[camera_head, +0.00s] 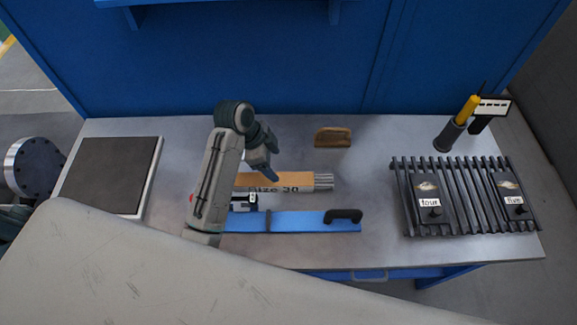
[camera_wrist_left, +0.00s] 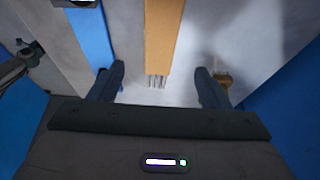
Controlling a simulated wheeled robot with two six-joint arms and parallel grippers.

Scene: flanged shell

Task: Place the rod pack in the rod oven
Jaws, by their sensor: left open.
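The rod pack (camera_head: 283,190) is an orange-brown sleeve marked "Size 30", with grey rod ends at its right end. It lies flat on the bench. A long blue case with a black handle (camera_head: 300,221), which looks like the rod oven, lies in front of it, nearly parallel. My left gripper (camera_head: 270,172) is over the pack, open and empty. In the left wrist view the pack (camera_wrist_left: 162,35) runs between the spread fingers, apart from both. My left arm hides the left ends of pack and case. My right gripper is not recognisable.
A black slatted rack (camera_head: 462,195) with labelled plates "four" and "five" stands on the right. A holder with a yellow-handled tool (camera_head: 468,108) is behind it. A dark square plate (camera_head: 112,175) is left. Bench right of the pack is clear.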

